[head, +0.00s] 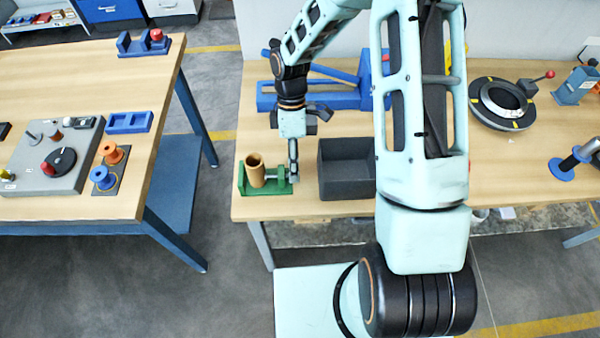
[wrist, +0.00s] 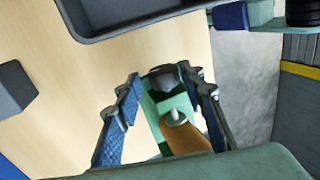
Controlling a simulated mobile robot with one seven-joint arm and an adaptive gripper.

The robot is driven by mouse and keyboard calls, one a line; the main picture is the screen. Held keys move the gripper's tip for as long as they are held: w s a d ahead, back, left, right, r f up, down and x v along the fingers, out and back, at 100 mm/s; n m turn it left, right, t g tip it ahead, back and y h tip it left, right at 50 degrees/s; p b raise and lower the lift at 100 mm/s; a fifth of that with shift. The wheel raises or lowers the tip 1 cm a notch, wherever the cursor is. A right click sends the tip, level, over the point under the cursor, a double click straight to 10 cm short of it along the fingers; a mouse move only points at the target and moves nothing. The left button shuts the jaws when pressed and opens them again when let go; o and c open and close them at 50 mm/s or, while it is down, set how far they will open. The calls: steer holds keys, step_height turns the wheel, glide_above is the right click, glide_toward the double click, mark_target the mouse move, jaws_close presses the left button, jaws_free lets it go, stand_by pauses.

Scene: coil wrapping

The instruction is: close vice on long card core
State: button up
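The green vice (head: 247,188) sits at the front left of the right-hand bench. The card core (head: 256,172), a brown tube, stands upright between its jaws; whether the jaws touch it cannot be told. My gripper (head: 293,177) points down at the vice's right end, by its screw. In the wrist view my gripper (wrist: 162,82) has its blue-padded fingers apart, on either side of the vice's screw end, with a dark piece between the tips. The core (wrist: 190,138) shows beyond, partly hidden by my gripper's body. Contact between fingers and screw end is unclear.
A dark grey bin (head: 345,181) stands close to the right of my gripper. A blue fixture (head: 340,97) lies behind it. A dark ring (head: 502,104) is farther right. The left table (head: 60,85) holds spools and a control plate, with a floor gap between.

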steer(key=shift+s, duration=0.15)
steer(key=shift+s+a+t+b, duration=0.1)
steer(key=shift+s+t+b, duration=0.1)
steer(key=shift+t+b, duration=0.5)
steer(key=shift+s+f+t+b, duration=0.1)
steer(key=shift+s+t+b, duration=0.1)
steer(key=shift+t+b, duration=0.8)
steer(key=shift+s+r+b, duration=0.1)
steer(key=shift+r+b, duration=0.15)
steer(key=shift+b, duration=0.2)
